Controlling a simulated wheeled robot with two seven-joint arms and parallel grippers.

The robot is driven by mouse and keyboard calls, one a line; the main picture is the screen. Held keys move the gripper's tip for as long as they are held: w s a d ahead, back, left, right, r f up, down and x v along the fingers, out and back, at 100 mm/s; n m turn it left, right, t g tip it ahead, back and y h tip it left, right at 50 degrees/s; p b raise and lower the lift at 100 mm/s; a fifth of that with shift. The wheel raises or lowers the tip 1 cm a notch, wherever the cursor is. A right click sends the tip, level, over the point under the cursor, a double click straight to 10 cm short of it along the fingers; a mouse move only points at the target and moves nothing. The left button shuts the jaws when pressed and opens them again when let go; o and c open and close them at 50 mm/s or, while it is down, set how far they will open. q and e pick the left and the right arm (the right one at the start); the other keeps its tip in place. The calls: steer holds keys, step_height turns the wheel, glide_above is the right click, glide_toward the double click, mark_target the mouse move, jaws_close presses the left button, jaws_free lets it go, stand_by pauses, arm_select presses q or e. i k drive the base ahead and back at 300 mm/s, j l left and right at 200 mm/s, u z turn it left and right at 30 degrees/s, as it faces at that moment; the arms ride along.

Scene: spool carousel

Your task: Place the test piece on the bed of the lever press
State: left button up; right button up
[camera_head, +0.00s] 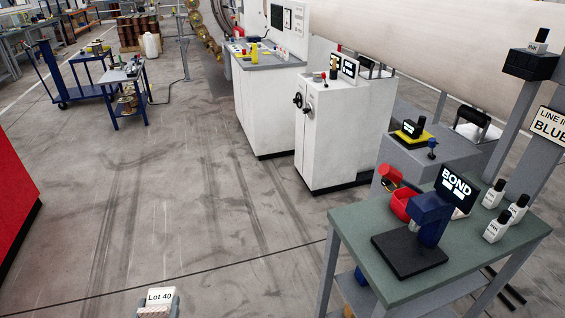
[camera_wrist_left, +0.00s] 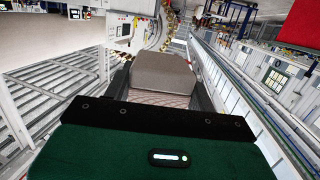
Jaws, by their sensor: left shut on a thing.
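The test piece (camera_head: 160,297), a small block with a white "Lot 40" label, is at the bottom edge of the head view. My left gripper (camera_head: 158,304) is shut on it, well away from the table. In the left wrist view the piece shows as a grey-brown block (camera_wrist_left: 160,72) between the dark fingers. The lever press (camera_head: 430,217) is a blue column on a dark flat base (camera_head: 408,256), on the green-topped table at right. A "BOND" sign stands behind it. The base's visible top looks empty. The right gripper is not in view.
A red panel (camera_head: 15,180) is at far left. The floor between is clear.

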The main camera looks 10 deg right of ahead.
mark_target(404, 249)
steer(key=j+z, duration=0.15)
steer(key=z, duration=0.25)
steer(key=i+j+z, duration=0.15)
steer(key=z, duration=0.25)
steer(key=j+z, duration=0.15)
steer(key=z, duration=0.25)
steer(key=j+z, duration=0.15)
steer(key=z, duration=0.25)
steer(key=j+z, duration=1)
steer(key=k+l, duration=0.05)
